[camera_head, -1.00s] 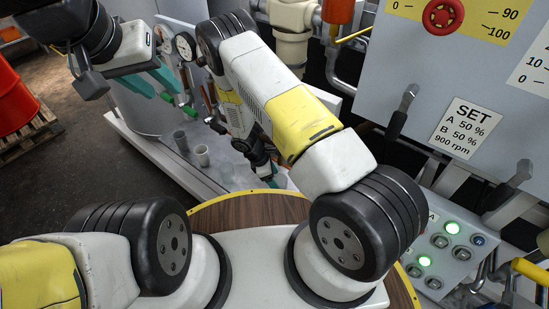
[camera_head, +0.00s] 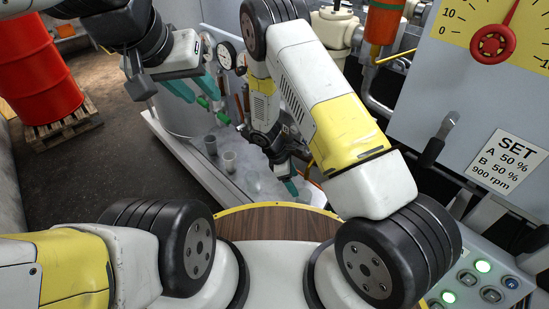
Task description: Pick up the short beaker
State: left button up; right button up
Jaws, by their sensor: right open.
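Two small grey beakers stand on the grey bench ledge (camera_head: 184,152) in the middle of the view: a darker one (camera_head: 210,145) behind and a lighter one (camera_head: 229,161) in front. I cannot tell for sure which is the short one. My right gripper (camera_head: 290,186) points down to the right of the beakers, apart from them. It is open, with one teal finger showing and the rest hidden by its own arm. My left gripper (camera_head: 194,88) hangs up and left of the beakers, its teal fingers apart and nothing between them.
A red drum (camera_head: 38,70) stands on a wooden pallet (camera_head: 62,128) at the far left. Dials (camera_head: 227,55) and pipes stand behind the beakers. A control panel (camera_head: 490,95) with a red knob and lit green buttons fills the right. A round wooden top (camera_head: 280,222) lies close to me.

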aim_at(252, 177)
jog(key=j+z, duration=0.2)
jog(key=j, duration=0.85)
jog(key=k+j+z, duration=0.15)
jog(key=j, duration=0.9)
